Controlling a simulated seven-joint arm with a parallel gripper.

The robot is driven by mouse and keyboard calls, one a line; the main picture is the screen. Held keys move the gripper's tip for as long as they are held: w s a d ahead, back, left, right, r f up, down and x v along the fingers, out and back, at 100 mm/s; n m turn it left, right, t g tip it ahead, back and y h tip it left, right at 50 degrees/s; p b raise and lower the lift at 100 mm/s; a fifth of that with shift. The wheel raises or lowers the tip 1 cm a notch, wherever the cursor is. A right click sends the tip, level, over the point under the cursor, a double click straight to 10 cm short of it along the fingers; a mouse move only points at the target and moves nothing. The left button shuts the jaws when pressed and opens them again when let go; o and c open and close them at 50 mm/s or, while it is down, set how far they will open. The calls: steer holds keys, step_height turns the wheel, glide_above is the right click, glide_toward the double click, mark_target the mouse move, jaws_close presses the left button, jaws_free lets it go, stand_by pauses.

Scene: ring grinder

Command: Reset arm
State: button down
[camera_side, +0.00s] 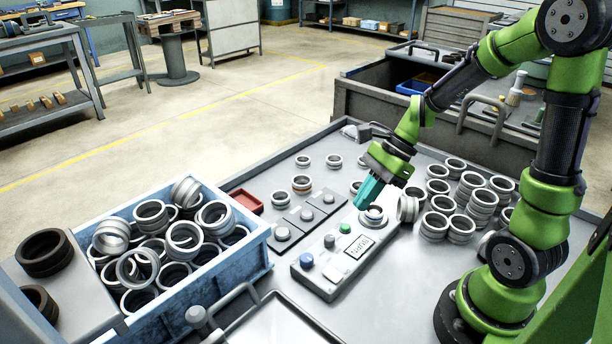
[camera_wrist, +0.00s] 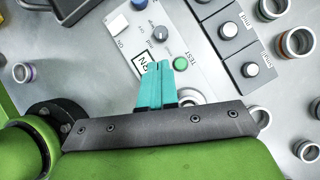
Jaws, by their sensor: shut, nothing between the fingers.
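My gripper (camera_side: 365,200) has teal fingers and is shut and empty. It points down over the right end of a grey control panel (camera_side: 318,283), close to a pale ring (camera_side: 375,219) on that end. I cannot tell whether the tips touch anything. In the wrist view the closed teal fingertips (camera_wrist: 158,66) overlap the panel's label, beside a green button (camera_wrist: 180,63) and a dark knob (camera_wrist: 159,33). My arm is bent over the table from the right.
A blue crate (camera_side: 262,250) full of metal rings stands at the left. Stacked rings (camera_side: 462,226) stand right of my gripper, near my arm. A block with several round buttons (camera_side: 305,214) and a red tray (camera_side: 248,201) lie left of the panel. Loose rings (camera_side: 304,161) stand behind.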

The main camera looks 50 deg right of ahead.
steer(key=s+a+r+n+t+h, duration=0.2)
steer(key=r+n, duration=0.4)
steer(key=n, duration=0.3)
steer(key=s+a+r+n+t+h, duration=0.2)
steer(key=s+a+r+n, duration=0.1)
steer(key=r+n, duration=0.4)
steer(key=n, duration=0.2)
steer(key=shift+s+a+n+t, duration=0.3)
steer(key=shift+s+a+t, duration=0.05)
steer(key=shift+a+t, duration=0.05)
steer(key=c, duration=1.8)
jaws_free()
